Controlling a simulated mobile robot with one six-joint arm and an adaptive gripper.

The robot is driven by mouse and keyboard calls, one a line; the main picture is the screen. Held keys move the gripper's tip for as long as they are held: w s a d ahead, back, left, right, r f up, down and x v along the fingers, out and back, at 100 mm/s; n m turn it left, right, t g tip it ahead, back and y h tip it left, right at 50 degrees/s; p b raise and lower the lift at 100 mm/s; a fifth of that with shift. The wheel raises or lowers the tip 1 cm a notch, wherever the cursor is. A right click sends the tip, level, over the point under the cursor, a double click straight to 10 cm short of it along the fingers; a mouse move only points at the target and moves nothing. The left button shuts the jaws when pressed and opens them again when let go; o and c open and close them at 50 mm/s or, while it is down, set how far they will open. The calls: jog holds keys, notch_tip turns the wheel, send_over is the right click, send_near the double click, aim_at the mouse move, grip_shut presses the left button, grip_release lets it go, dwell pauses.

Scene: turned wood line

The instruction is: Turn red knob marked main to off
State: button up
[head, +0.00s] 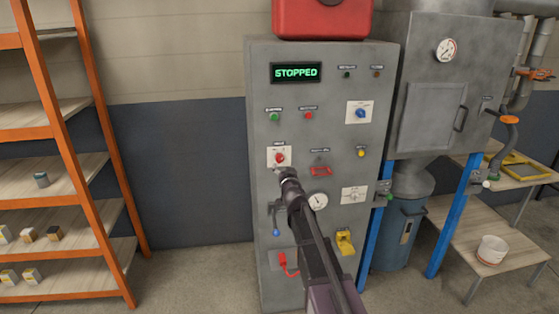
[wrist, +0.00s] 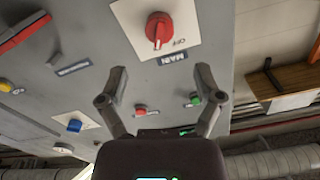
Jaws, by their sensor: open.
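The red knob (head: 280,158) sits on a white square plate on the front of a grey control cabinet (head: 262,80). In the wrist view the red knob (wrist: 158,27) shows large near the top, with a label reading MAIN beside its plate and the word OFF printed on the plate. A pale mark on the knob points down in the picture, to the left of the word OFF. My gripper (head: 287,174) is just below the knob in the head view. In the wrist view my gripper (wrist: 161,72) is open and empty, its fingers apart from the knob.
The cabinet display (head: 296,73) reads STOPPED. Close to the knob are a green button (head: 274,117), a red button (head: 308,116), a blue knob (head: 361,114) and a red guarded switch (head: 321,171). An orange shelf (head: 62,120) stands left, with clear floor between.

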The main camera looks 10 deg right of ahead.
aim_at(280, 160)
jog(key=w, duration=0.7)
jog(key=shift+w, duration=0.35)
jog(key=shift+c, duration=0.2)
jog(key=c, duration=1.1)
jog(key=shift+a, duration=0.1)
